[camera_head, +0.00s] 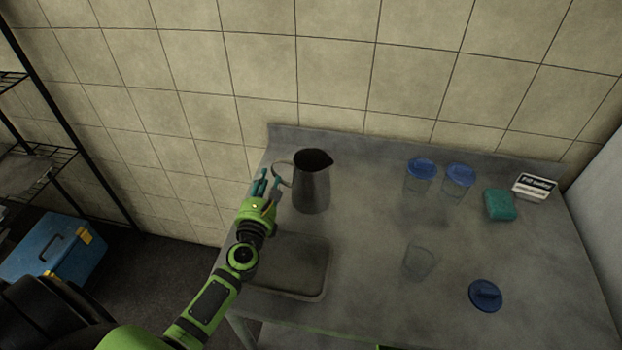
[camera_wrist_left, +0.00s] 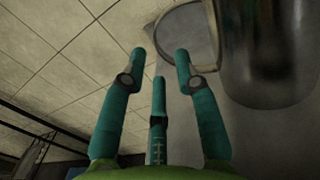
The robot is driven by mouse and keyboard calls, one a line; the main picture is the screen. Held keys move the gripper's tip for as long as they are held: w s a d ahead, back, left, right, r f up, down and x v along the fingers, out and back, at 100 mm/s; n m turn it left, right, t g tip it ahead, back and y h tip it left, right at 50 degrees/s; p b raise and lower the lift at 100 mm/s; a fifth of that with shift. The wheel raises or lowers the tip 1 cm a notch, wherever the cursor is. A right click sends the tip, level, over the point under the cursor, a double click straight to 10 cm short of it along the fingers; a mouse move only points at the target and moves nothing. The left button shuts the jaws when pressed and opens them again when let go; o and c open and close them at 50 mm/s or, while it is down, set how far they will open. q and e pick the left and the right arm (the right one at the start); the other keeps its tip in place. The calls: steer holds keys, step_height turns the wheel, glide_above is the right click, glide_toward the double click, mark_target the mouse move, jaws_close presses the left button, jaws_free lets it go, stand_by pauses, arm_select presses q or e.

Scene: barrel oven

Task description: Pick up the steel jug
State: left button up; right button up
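The steel jug (camera_head: 312,187) stands upright on the grey table (camera_head: 365,225), near its back left, with its looped handle (camera_head: 281,173) towards the left. My left gripper (camera_head: 265,183) is just left of the handle. In the left wrist view, the teal fingers of the left gripper (camera_wrist_left: 159,75) are spread apart, with nothing between them. The jug (camera_wrist_left: 265,60) fills the upper right there. Its handle (camera_wrist_left: 185,18) curves just beyond the right finger; I cannot tell whether they touch. My right gripper is not in view.
A shallow tray (camera_head: 322,285) lies in front of the jug. Two blue-lidded containers (camera_head: 420,180) (camera_head: 457,184), a clear cup (camera_head: 418,263), a loose blue lid (camera_head: 486,295), a teal sponge-like block (camera_head: 500,205) and a small sign (camera_head: 534,186) are further right. A tiled wall (camera_head: 330,60) is behind.

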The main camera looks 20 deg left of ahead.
mark_target(272, 168)
arm_select(q)
steer(key=x, duration=0.4)
steer(key=shift+w+a, duration=0.15)
steer(key=shift+w, duration=0.3)
steer(key=shift+s, duration=0.1)
jaws_close()
steer(key=shift+r, duration=0.1)
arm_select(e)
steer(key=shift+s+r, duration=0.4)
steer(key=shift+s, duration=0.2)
arm_select(q)
steer(key=shift+r+p, duration=0.15)
steer(key=shift+p, duration=0.2)
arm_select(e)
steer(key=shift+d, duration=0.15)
